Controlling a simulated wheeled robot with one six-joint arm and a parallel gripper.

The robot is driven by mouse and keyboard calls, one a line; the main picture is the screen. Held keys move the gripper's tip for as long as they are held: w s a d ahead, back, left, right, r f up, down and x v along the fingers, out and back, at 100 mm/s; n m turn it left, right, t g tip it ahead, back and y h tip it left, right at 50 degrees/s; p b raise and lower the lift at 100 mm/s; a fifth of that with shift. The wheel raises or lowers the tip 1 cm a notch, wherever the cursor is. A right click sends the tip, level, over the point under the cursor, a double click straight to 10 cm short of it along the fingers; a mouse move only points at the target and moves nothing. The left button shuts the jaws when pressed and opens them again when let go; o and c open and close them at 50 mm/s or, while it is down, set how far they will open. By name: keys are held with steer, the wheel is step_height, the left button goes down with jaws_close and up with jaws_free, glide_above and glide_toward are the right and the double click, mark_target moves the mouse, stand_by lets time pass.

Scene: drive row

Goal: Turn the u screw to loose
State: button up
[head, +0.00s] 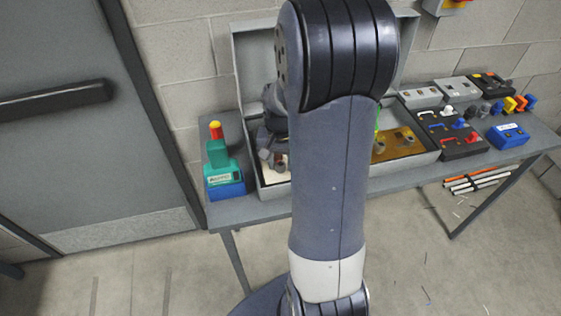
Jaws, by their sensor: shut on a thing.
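My gripper (268,155) is at the left part of an open grey box (270,192) on the bench, low over a pale panel inside it. A small dark reddish spot (281,161) shows close by the fingertips. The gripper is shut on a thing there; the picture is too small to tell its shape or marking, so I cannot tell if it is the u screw. My arm hides the middle of the box. In the right part of the box, a brown board (396,149) carries small dark round parts.
A teal and blue device (223,176) with a red and yellow top stands at the bench's left end. To the right are a black panel (455,140) with coloured leads, a blue box (508,136) and grey units (459,89). A door (85,110) is at left.

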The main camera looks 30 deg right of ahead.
mark_target(281, 166)
steer(key=n, duration=0.5)
steer(key=shift+n+b, duration=0.3)
steer(key=n, duration=0.5)
steer(key=shift+n, duration=0.3)
steer(key=o, duration=0.8)
steer(key=shift+o, duration=0.2)
step_height(281, 166, up, 11)
steer(key=shift+b, duration=0.35)
steer(key=shift+f, duration=0.15)
